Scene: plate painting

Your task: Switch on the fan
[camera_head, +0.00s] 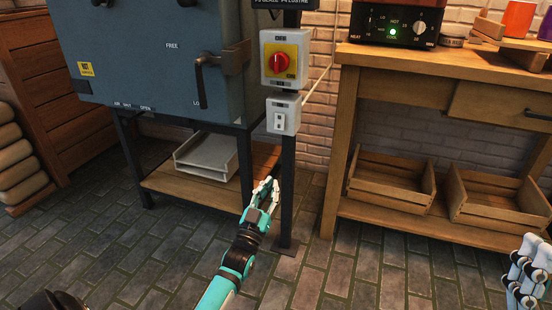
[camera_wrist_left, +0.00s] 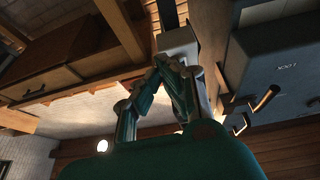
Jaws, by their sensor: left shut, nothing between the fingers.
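A white box with a rocker switch (camera_head: 279,118) is mounted on a dark post. Above it sits a yellow and grey box with a red rotary knob (camera_head: 279,62). No fan itself can be made out, and I cannot read which switch is the fan's. My left gripper (camera_head: 268,187) is shut and empty, below the rocker switch and close to the post, apart from the switch. In the left wrist view its fingers (camera_wrist_left: 172,68) meet at the tips, with a pale box beyond them. My right gripper (camera_head: 525,275) shows at the lower right edge, far from the switches.
A blue-grey kiln (camera_head: 150,60) with a dark handle stands left of the post (camera_head: 287,190). A wooden workbench (camera_head: 430,62) with a heater unit (camera_head: 395,24) and wooden crates (camera_head: 390,180) stands to the right. The paved floor in front is clear.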

